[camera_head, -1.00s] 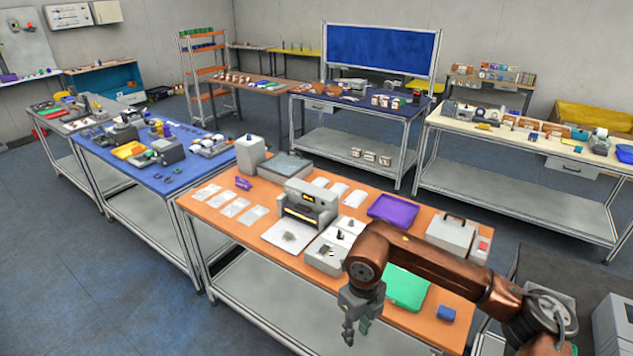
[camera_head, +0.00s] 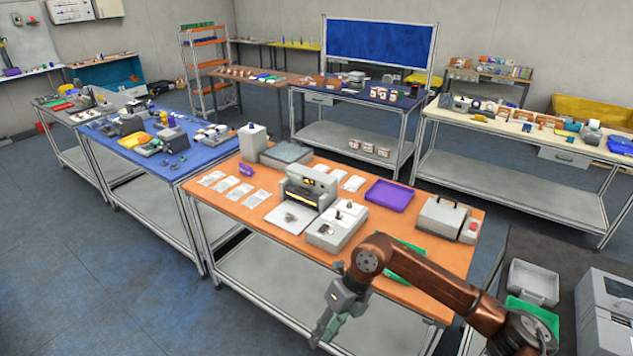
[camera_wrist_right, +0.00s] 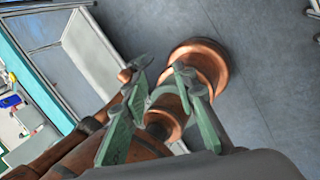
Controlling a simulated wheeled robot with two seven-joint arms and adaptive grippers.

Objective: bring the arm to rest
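My right arm, copper-brown, comes in from the lower right in the head view. Its grey-green right gripper (camera_head: 326,332) hangs in front of the near edge of the orange-topped table (camera_head: 262,213), over the floor side. In the right wrist view the two fingers of the right gripper (camera_wrist_right: 160,78) stand apart with nothing held between them. Copper-coloured parts of my own body show beyond the fingertips. My left gripper is in neither view.
The orange table holds a grey machine (camera_head: 308,187), a purple tray (camera_head: 389,195), a grey case (camera_head: 441,217) and a green item (camera_head: 405,262) partly behind my arm. A grey bin (camera_head: 534,283) and a white box-like unit (camera_head: 604,310) stand at right. Floor at lower left is clear.

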